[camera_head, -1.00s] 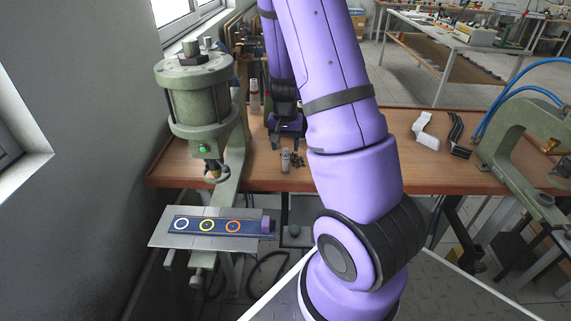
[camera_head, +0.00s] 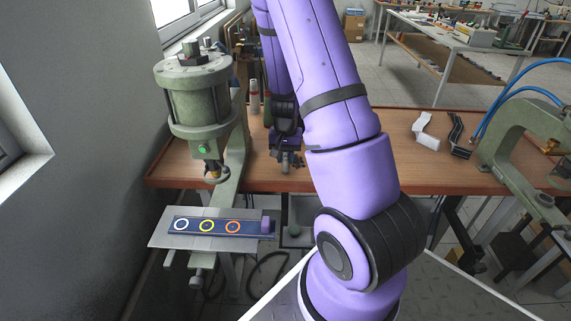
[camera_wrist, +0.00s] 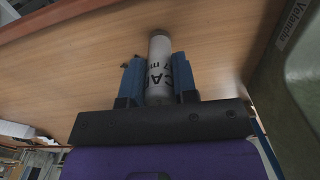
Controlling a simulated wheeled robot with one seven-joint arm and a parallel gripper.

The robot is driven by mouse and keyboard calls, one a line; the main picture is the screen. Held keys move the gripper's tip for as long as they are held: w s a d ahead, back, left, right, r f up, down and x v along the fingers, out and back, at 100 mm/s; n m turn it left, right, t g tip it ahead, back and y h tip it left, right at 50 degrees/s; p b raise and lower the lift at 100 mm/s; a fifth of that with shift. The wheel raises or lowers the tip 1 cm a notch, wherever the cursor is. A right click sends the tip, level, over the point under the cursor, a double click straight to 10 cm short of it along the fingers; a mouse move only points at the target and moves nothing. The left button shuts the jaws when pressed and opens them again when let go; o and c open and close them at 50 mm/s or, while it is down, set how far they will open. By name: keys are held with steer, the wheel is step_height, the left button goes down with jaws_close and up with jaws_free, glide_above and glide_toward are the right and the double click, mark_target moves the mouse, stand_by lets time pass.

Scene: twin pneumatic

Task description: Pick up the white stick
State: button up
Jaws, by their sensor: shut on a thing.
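A small whitish-grey cylinder with dark lettering, seemingly the white stick (camera_wrist: 159,62), sits between the two blue fingers of my gripper (camera_wrist: 158,84) in the wrist view. The fingers are shut on it from both sides, and its rounded grey end sticks out past them. In the head view my gripper (camera_head: 286,160) is over the near part of the wooden workbench (camera_head: 390,172), left of my forearm, and largely hides the stick. I cannot tell whether the stick still touches the bench.
A green press (camera_head: 200,100) stands to the left, with a plate holding a blue strip with coloured rings (camera_head: 205,227) in front. A white bottle (camera_head: 254,97) stands behind. Small dark pieces (camera_head: 299,162) lie beside my gripper. A white bent part (camera_head: 425,131) lies right.

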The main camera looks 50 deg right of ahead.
steer(key=shift+r, duration=0.1)
step_height(320, 180, up, 10)
steer(key=shift+f, duration=0.1)
stand_by(0.4)
steer(key=shift+o, duration=1.3)
steer(key=shift+c, duration=0.6)
